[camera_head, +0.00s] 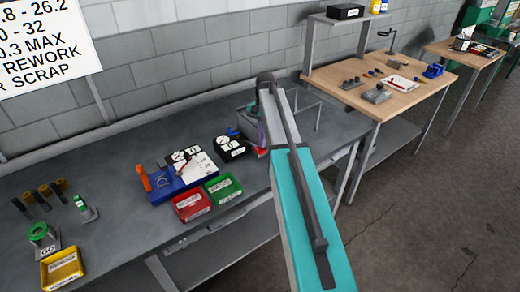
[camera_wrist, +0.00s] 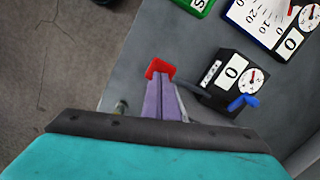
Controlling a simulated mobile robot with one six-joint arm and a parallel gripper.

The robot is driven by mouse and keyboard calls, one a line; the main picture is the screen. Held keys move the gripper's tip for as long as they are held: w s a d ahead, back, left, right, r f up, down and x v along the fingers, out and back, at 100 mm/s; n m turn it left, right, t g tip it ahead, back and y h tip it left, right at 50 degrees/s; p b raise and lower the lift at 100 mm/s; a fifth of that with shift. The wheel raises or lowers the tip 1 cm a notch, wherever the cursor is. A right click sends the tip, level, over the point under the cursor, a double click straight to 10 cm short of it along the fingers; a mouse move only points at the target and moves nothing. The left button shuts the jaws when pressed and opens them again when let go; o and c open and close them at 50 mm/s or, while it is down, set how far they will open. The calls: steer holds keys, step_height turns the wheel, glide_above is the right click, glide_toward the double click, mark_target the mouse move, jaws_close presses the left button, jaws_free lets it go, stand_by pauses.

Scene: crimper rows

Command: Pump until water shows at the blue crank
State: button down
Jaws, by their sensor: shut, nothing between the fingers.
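The blue crank (camera_head: 234,132) sits on a small black box (camera_head: 229,149) on the grey bench. In the wrist view the blue crank (camera_wrist: 242,103) is at the box's lower right, and the black box (camera_wrist: 228,88) shows a "0" plate and a round dial. A dark bar (camera_wrist: 194,88) reaches from the box towards my fingers; I cannot tell whether they touch it. My gripper (camera_wrist: 160,85), with purple fingers, is shut and empty beside the box. A red piece (camera_wrist: 160,68) shows at the fingertips; I cannot tell whether it is separate. I see no water.
A blue tray (camera_head: 160,190) with dials and a white card lies to the left. Red (camera_head: 193,205) and green (camera_head: 222,189) bins stand at the front edge. A wire frame (camera_head: 308,110) is behind my arm. A wooden table (camera_head: 400,112) stands at right.

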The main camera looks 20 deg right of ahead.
steer(key=shift+f+b, duration=0.85)
steer(key=shift+f, duration=1.3)
steer(key=shift+w, duration=0.1)
steer(key=shift+w+d+r+p, duration=0.25)
steer(key=shift+w+d, duration=0.15)
steer(key=shift+d, duration=0.25)
steer(key=shift+w+d+r+p, duration=0.1)
steer(key=shift+w+d+r, duration=0.2)
steer(key=shift+d, duration=0.35)
step_height(320, 180, up, 14)
steer(key=d+b, duration=0.1)
steer(key=b, duration=0.4)
steer(key=shift+w+f, duration=0.25)
steer(key=shift+w, duration=0.15)
steer(key=shift+d, duration=0.1)
